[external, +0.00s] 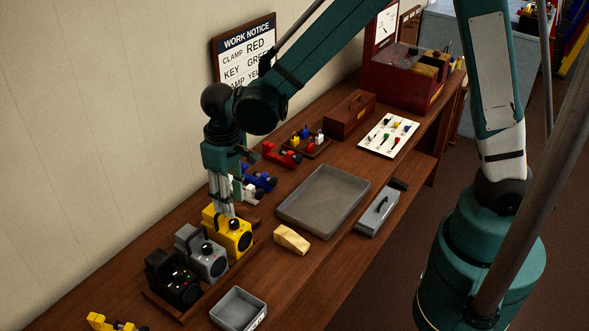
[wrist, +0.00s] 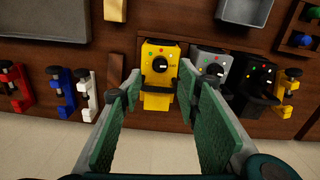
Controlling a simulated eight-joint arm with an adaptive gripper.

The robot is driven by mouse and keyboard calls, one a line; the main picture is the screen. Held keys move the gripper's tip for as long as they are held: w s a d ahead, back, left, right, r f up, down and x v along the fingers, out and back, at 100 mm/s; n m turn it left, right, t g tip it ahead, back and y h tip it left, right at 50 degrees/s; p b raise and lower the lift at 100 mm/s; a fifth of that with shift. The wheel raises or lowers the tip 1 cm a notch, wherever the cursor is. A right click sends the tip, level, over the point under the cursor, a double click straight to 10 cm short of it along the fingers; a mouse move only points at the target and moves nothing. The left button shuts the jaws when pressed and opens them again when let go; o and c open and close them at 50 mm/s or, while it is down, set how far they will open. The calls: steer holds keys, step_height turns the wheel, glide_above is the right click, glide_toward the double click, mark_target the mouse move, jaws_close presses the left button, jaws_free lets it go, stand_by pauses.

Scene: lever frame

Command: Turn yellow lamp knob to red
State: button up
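The yellow lamp (external: 237,240) stands upright in a row with a grey lamp and a black lamp on the bench. In the wrist view the yellow lamp (wrist: 157,99) is centred ahead between my fingers. Its round black knob (wrist: 160,65) carries a white mark, with small coloured dots around it; which dot the mark points at is too small to tell. My gripper (external: 223,212) points down just above and behind the yellow lamp's top. In the wrist view my gripper (wrist: 160,80) is open, with nothing between its fingers.
The grey lamp (wrist: 206,68) and black lamp (wrist: 257,80) stand close on one side. Red, blue and white clamps (external: 260,180) stand on the other side. A grey tray (external: 322,198), a tan wedge (external: 292,239) and a small grey bin (external: 238,310) lie nearby. A work notice (external: 245,55) hangs on the wall.

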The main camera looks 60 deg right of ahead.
mark_target(234, 221)
steer(key=shift+f, duration=0.15)
steer(key=shift+f, duration=3.75)
steer(key=shift+c, duration=0.6)
steer(key=c, duration=0.8)
